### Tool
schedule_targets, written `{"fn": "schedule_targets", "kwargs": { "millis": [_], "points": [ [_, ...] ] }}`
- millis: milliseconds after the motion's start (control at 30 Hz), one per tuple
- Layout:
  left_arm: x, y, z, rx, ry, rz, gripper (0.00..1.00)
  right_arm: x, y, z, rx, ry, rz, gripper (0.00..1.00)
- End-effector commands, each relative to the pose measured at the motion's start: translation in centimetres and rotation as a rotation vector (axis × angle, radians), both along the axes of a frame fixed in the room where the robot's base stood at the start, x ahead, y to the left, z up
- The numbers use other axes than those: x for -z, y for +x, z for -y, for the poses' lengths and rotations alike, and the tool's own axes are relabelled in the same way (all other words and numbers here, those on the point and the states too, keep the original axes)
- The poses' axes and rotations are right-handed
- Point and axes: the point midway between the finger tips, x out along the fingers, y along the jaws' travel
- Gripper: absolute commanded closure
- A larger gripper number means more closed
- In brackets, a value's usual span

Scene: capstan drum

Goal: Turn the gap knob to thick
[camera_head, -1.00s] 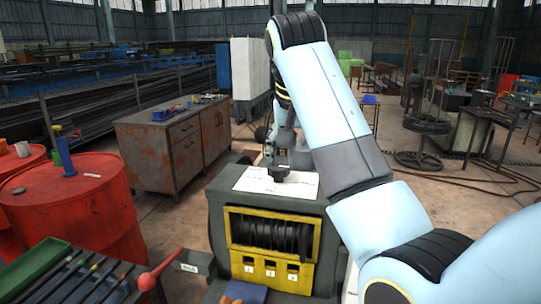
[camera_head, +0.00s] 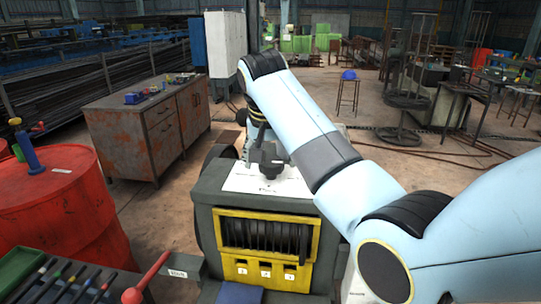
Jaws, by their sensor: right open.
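The gap knob (camera_head: 268,158) is a dark knob on the white top plate (camera_head: 240,180) of the dark green machine. Its setting cannot be read, as the plate's markings are too small. My right arm comes in from the right and reaches over the machine's right side. My right gripper (camera_head: 256,138) is open, close to the knob at its far side. The arm hides part of the gripper, and I cannot tell whether a finger touches the knob. My left gripper is not in view.
The machine's yellow-framed front (camera_head: 230,272) holds dark coils above numbered plates. A red ball-ended lever (camera_head: 132,296) and a tool tray stand at the lower left. A red drum (camera_head: 60,215) and a rusty cabinet (camera_head: 125,145) stand left. Open floor lies behind.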

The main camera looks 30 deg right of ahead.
Motion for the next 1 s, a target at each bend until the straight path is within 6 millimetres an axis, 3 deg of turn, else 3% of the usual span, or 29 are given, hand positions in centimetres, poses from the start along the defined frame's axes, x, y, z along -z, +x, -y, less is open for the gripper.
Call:
{"fn": "schedule_targets", "kwargs": {
  "millis": [133,367,533,800,1000],
  "points": [
    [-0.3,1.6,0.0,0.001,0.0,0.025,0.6,0.6,0.2,0.2,0.0,0.0,0.0,0.22],
    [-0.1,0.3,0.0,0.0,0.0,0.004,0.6,0.6,0.2,0.2,0.0,0.0,0.0,0.24],
    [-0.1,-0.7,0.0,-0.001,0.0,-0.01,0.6,0.6,0.2,0.2,0.0,0.0,0.0,0.46],
    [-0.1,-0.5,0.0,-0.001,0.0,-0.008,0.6,0.6,0.2,0.2,0.0,0.001,-0.001,0.79],
    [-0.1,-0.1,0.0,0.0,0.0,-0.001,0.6,0.6,0.2,0.1,0.015,0.0,-0.001,0.79]
  ]
}}
